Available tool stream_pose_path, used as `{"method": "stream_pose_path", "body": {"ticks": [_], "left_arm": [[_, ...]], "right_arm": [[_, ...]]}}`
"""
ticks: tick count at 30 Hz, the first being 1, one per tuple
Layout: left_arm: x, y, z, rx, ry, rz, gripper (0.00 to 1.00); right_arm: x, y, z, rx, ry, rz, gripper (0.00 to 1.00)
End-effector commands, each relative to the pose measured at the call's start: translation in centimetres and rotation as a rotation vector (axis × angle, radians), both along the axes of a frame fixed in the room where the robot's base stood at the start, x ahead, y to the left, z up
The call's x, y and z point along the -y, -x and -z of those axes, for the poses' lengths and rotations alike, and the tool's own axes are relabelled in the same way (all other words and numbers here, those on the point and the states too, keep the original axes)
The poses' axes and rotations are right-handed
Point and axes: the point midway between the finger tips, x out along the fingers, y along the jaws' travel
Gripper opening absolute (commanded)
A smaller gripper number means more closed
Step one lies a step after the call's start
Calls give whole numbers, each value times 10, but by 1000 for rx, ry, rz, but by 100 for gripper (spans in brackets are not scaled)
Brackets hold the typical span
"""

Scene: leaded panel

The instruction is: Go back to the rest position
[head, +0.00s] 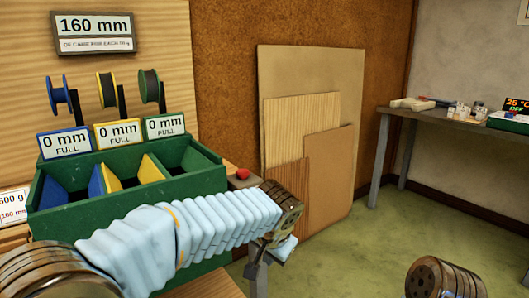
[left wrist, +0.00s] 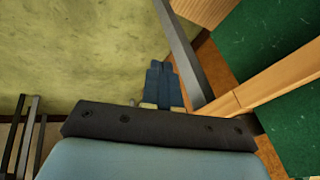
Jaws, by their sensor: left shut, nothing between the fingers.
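My left arm, in a pale blue sleeve, reaches across the front of the head view from the lower left. My left gripper (head: 284,248) is past the right end of the green bin box, low and beside the bench's edge. In the left wrist view its dark blue fingers (left wrist: 162,84) are together with nothing between them. A round brown joint at the lower right of the head view looks like part of my right arm; the right gripper does not show.
A green box (head: 130,200) with coloured dividers sits on the left bench, partly behind my left arm. A red button (head: 243,174) is beside it. Boards (head: 330,170) lean on the brown wall. A side table (head: 450,122) stands at right. The green floor (head: 370,245) between is clear.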

Motion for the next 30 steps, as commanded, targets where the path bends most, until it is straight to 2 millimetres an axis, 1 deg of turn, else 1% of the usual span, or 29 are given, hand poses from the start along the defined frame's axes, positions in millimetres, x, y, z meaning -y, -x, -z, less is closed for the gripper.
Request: {"method": "stream_pose_path", "body": {"ticks": [1,2,3,5,6,8,9,11,12,14,15,18,21,22,30], "left_arm": [[-5,-3,30,-39,12,-2,0],[-7,-4,49,-62,25,-3,0],[-12,-4,76,-97,46,-8,0],[-20,0,124,-157,89,-23,0],[-27,6,158,-200,125,-40,0],[-39,19,209,-263,188,-78,0],[-47,32,241,-303,231,-111,0],[-61,56,287,-358,303,-179,0],[-69,74,314,-391,349,-230,0],[-82,104,348,-429,416,-318,0],[-89,124,366,-449,453,-380,0],[-104,170,397,-481,522,-522,0],[-113,202,410,-491,558,-627,0],[-114,204,411,-491,559,-634,0],[-114,204,411,-491,559,-634,0]], "right_arm": [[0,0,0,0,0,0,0],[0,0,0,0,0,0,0],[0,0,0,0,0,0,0],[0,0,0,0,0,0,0],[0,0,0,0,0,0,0],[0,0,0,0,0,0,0],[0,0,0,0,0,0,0],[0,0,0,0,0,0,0],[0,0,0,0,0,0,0],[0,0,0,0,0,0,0],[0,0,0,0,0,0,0],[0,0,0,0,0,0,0],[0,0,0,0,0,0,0],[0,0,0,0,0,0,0],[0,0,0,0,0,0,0]]}}
